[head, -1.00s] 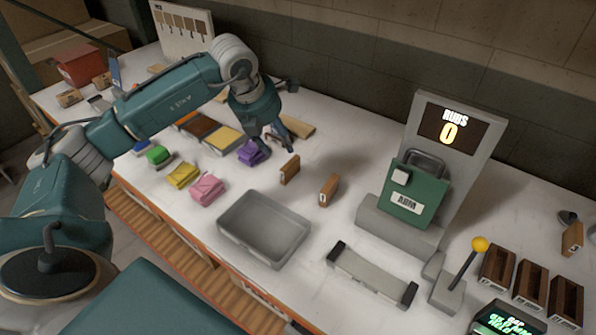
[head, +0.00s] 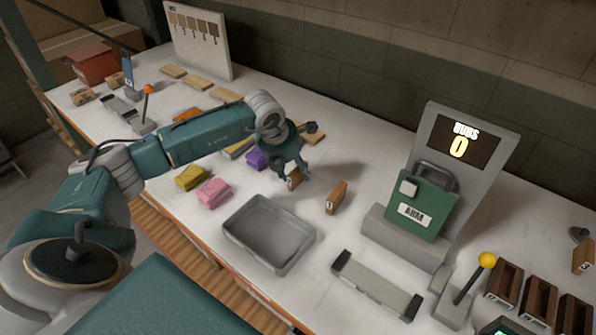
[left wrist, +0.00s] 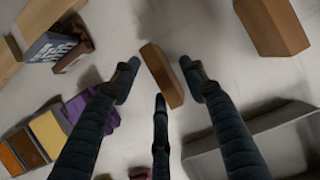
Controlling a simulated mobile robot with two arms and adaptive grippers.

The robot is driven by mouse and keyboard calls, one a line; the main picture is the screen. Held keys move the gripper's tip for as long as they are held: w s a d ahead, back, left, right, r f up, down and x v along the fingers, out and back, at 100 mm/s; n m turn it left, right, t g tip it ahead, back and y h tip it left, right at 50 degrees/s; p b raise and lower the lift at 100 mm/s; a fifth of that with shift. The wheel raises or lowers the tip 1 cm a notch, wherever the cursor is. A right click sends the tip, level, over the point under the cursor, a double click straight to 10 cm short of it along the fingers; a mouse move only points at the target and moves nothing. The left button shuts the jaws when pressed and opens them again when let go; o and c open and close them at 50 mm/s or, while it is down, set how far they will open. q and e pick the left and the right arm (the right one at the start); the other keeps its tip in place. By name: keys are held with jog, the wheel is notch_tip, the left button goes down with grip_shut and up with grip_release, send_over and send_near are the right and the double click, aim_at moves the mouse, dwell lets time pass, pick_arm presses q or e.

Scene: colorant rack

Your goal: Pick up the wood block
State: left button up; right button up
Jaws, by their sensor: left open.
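A small brown wood block (head: 292,181) stands on the white table, partly hidden by my left gripper (head: 297,174). In the left wrist view this wood block (left wrist: 159,68) lies between the spread fingertips of the gripper (left wrist: 160,82), with clear gaps at both sides. The fingers are open and empty; I cannot tell how far above the block they are. A second brown block (head: 336,197) stands a little to the right, and it also shows at the upper right of the left wrist view (left wrist: 272,25). My right gripper is not in view.
A grey tray (head: 238,238) stands just in front of the blocks. Pink (head: 214,192), yellow (head: 191,177) and purple (head: 257,159) bundles lie to the left. A grey stand with a green box (head: 423,200) and a screen is at the right.

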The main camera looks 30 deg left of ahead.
pick_arm(q)
jog(key=shift+x, duration=0.9)
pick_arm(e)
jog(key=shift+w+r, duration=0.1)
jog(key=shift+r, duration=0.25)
pick_arm(q)
jog(key=shift+c, duration=0.5)
jog(key=shift+r, duration=0.1)
grip_shut()
jog(key=shift+r, duration=0.15)
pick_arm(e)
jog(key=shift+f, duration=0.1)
